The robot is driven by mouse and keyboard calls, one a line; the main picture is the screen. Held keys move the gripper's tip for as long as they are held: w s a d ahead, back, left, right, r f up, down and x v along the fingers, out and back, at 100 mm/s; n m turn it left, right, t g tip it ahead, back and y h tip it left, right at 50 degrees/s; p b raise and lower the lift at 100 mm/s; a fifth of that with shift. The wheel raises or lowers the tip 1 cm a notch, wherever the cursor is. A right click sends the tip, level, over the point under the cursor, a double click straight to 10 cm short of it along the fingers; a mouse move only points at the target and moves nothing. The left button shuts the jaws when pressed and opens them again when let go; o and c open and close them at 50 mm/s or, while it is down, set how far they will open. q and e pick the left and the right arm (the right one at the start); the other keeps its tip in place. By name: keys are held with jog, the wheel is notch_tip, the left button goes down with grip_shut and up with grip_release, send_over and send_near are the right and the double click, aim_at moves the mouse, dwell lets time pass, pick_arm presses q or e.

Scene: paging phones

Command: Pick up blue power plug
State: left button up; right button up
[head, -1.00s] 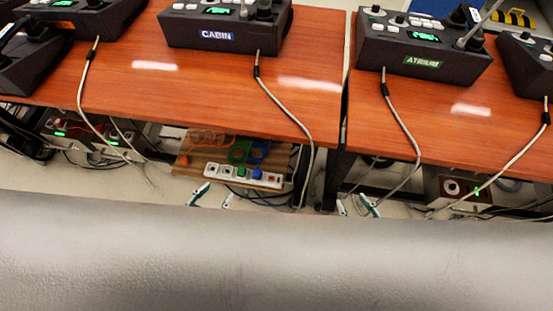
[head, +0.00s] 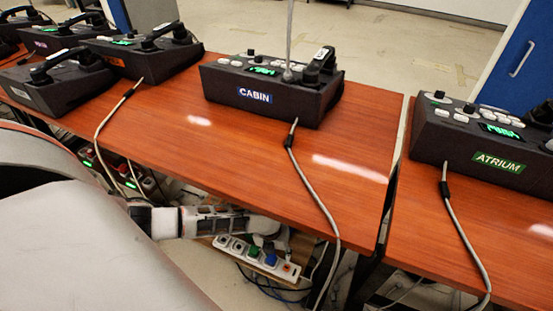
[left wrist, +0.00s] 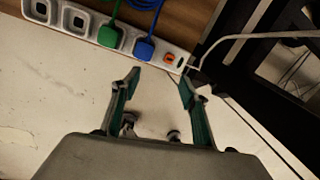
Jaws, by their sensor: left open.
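The blue power plug (head: 270,260) sits in the white power strip (head: 236,246) under the table. In the left wrist view, the blue plug (left wrist: 146,49) is near the strip's right end, just ahead of my left fingertips. A green plug (left wrist: 109,36) is in the socket to its left. My left gripper (left wrist: 160,82) is open and empty, its fingers apart and pointing at the strip. In the head view my left gripper (head: 268,240) is partly hidden beside the strip, below the table edge. My right gripper is not in view.
A grey cable (head: 308,190) hangs over the front edge. A dark table leg (left wrist: 237,45) stands right of the strip.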

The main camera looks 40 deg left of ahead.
pick_arm(q)
jog(key=m, duration=0.2)
send_over(271, 257)
jog(key=shift+a+f+g+y+b, duration=0.4)
jog(key=shift+f, duration=0.3)
notch_tip(271, 257, down, 2)
jog(key=shift+f+b, duration=0.2)
jog(key=shift+b, duration=0.3)
jog(key=shift+d+f, duration=0.1)
jog(key=shift+f, duration=0.1)
jog(key=f, duration=0.1)
jog(key=f+b, duration=0.1)
jog(key=f, duration=0.1)
jog(key=shift+s+d+f+b, duration=0.3)
jog(key=shift+s+d+b, duration=0.05)
jog(key=shift+b, duration=0.05)
jog(key=shift+w+a+f, duration=0.1)
jog(key=shift+w+f, duration=0.25)
jog(key=shift+f, duration=0.05)
jog(key=c, duration=1.1)
jog(key=shift+c, duration=0.4)
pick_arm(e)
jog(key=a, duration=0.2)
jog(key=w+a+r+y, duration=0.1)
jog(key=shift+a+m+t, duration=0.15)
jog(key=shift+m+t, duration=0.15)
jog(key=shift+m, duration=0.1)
